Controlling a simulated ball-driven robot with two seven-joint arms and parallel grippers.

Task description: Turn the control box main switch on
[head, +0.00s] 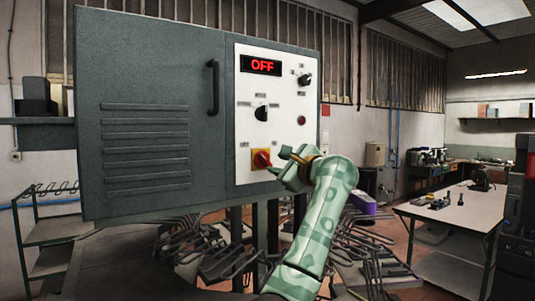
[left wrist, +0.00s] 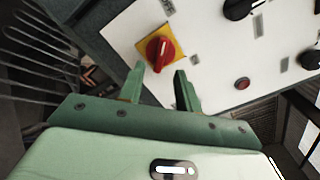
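The control box (head: 150,110) is a large dark grey cabinet with a white panel (head: 291,135) on its right part. Its display (head: 261,65) reads OFF in red. The main switch (head: 262,159) is a red rotary handle on a yellow plate, low on the panel; it also shows in the left wrist view (left wrist: 158,52). My left gripper (head: 285,161) is just right of the switch in the head view. In the left wrist view its two fingers (left wrist: 160,70) are apart and empty, with the switch just beyond their tips. I see no contact. My right gripper is not in view.
The panel also has black knobs (head: 261,113) (head: 304,79) and a red button (head: 301,120) above the switch. A black door handle (head: 213,87) sticks out left of the panel. Dark metal racks (head: 225,262) stand below the box. A worktable (head: 445,212) is at right.

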